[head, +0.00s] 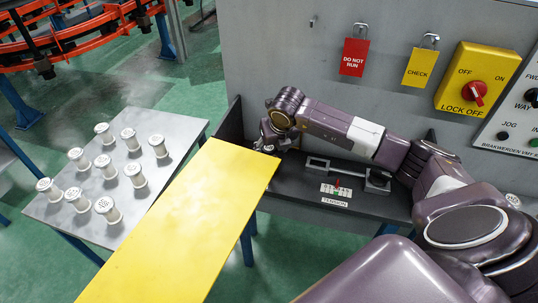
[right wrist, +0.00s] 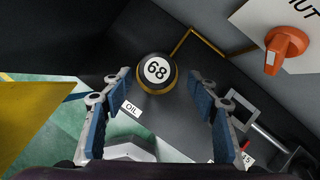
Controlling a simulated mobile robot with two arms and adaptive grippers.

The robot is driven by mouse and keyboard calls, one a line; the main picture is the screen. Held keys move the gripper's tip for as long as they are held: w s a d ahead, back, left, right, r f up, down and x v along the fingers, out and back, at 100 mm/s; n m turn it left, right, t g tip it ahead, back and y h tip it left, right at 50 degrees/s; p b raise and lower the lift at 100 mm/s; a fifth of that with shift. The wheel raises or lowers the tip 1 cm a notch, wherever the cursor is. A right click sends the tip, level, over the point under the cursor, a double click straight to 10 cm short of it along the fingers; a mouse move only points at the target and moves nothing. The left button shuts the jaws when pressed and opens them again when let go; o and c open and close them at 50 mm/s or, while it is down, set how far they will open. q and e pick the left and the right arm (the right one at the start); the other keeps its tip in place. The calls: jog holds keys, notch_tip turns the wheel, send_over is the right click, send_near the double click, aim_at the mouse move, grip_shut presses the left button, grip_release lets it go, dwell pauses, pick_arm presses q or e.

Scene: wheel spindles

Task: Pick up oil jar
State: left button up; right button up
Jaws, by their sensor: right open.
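The oil jar (right wrist: 157,74) shows in the right wrist view as a round dark thing with a gold rim and a white "68" disc on top. It stands on a dark shelf near a white "OIL" label (right wrist: 131,109). My right gripper (right wrist: 163,84) is open, with blue-padded fingers to the left and right of the jar in the picture. I see no finger touching it. In the head view the right gripper (head: 270,140) is over the shelf's left end, and the jar cannot be made out there. My left gripper is not in view.
A yellow panel (head: 180,225) lies left of the gripper. A grey table (head: 150,205) with several white spindles stands further left. A metal bracket (head: 345,172) and "TENSION" label (head: 335,199) are on the shelf (head: 300,190). A grey wall with a lock-off switch (head: 472,92) rises behind.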

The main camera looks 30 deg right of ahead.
jog(key=x, duration=0.2)
jog(key=shift+w+a+f+p, duration=0.15)
jog(key=shift+w+f+p, duration=0.1)
jog(key=shift+w+p, duration=0.1)
jog(key=shift+w+f, duration=0.25)
jog(key=shift+f, duration=0.25)
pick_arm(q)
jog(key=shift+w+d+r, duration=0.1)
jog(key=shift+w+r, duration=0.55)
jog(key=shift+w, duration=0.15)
pick_arm(e)
jog(key=c, duration=1.3)
jog(key=shift+r, duration=0.1)
